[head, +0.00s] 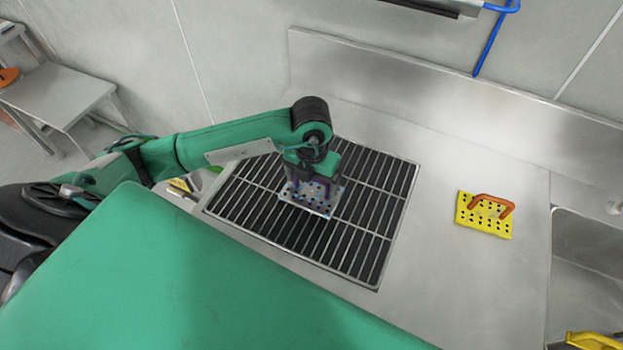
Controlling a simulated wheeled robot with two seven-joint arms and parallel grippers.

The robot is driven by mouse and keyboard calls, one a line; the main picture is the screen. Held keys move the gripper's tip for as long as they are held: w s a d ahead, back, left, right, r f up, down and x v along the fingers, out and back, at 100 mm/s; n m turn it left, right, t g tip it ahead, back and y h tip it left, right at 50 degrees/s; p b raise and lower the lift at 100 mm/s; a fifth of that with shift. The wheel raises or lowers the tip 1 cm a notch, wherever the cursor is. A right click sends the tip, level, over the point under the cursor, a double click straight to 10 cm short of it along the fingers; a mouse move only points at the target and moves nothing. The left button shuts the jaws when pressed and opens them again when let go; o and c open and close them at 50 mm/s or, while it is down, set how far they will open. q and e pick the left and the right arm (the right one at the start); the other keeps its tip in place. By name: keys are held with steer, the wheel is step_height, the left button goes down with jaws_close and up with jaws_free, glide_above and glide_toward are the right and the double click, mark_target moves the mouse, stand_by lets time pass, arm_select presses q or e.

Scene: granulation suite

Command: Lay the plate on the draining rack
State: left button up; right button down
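A pale blue perforated plate (317,207) with a purple handle is at the middle of the draining rack (363,266), a dark slatted grid with a metal frame. The plate looks level and on or just above the bars; I cannot tell if it touches them. My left gripper (312,189) points down over the plate at its handle and hides part of it. The view does not show whether its fingers are closed on the handle. My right gripper is not in view.
A yellow perforated plate (471,219) with an orange handle lies on the steel counter (440,290) right of the rack. A sink (590,262) is at the far right, with a yellow object (594,341) at the bottom corner. A raised steel backsplash (440,85) runs behind.

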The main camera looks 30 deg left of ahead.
arm_select(q)
steer(key=shift+o, duration=0.8)
steer(key=shift+r, duration=0.15)
steer(key=shift+r, duration=0.2)
step_height(320, 180, up, 10)
steer(key=shift+f+b, duration=0.1)
steer(key=shift+b, duration=1)
steer(key=shift+r, duration=0.9)
